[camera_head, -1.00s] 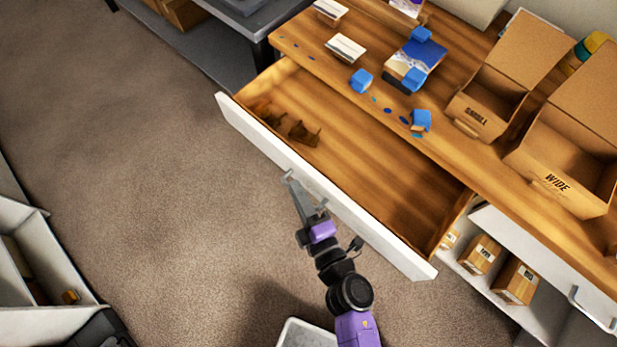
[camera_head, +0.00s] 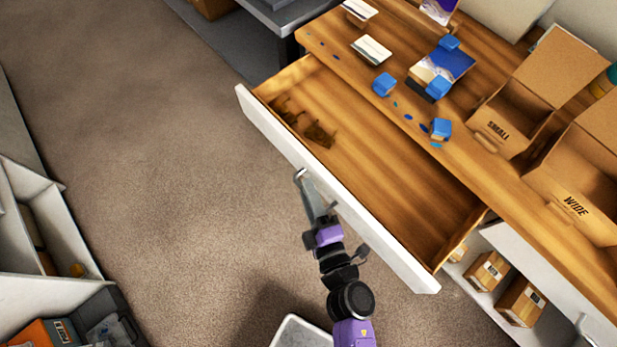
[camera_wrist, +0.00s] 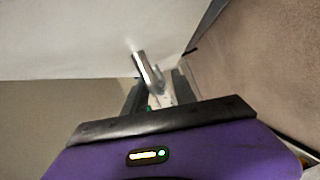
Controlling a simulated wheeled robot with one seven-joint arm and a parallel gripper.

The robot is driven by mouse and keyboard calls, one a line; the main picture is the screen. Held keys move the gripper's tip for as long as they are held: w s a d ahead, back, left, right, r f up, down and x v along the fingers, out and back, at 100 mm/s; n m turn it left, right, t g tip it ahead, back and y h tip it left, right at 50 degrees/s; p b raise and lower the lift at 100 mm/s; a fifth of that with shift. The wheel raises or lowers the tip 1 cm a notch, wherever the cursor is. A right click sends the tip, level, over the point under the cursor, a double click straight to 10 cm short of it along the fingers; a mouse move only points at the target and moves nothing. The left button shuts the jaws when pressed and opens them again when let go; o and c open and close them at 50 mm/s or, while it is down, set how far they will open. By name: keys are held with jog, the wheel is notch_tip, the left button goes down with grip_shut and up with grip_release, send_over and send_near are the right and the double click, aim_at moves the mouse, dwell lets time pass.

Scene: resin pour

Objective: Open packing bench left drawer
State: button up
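The packing bench left drawer (camera_head: 400,190) is pulled well out in the head view, its wooden inside exposed. Its white front (camera_head: 262,122) faces the grey-brown floor. A few small brown objects (camera_head: 318,134) lie at its far left end. My gripper (camera_head: 307,190) is at the outside of the white front, near its middle. In the wrist view, the metal drawer handle (camera_wrist: 148,70) lies between the fingers of my gripper (camera_wrist: 158,92), which look closed around it. The exact finger contact is partly hidden.
The bench top (camera_head: 335,62) carries blue blocks, cards and open cardboard boxes marked SMALL (camera_head: 498,132) and WIDE (camera_head: 575,205). Small boxes (camera_head: 488,270) stand on a shelf below. A white bin (camera_head: 300,332) is near my arm. Open floor lies to the left.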

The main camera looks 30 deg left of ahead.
jog(key=v, duration=0.7)
jog(key=shift+s+d, duration=0.15)
dwell(0.3)
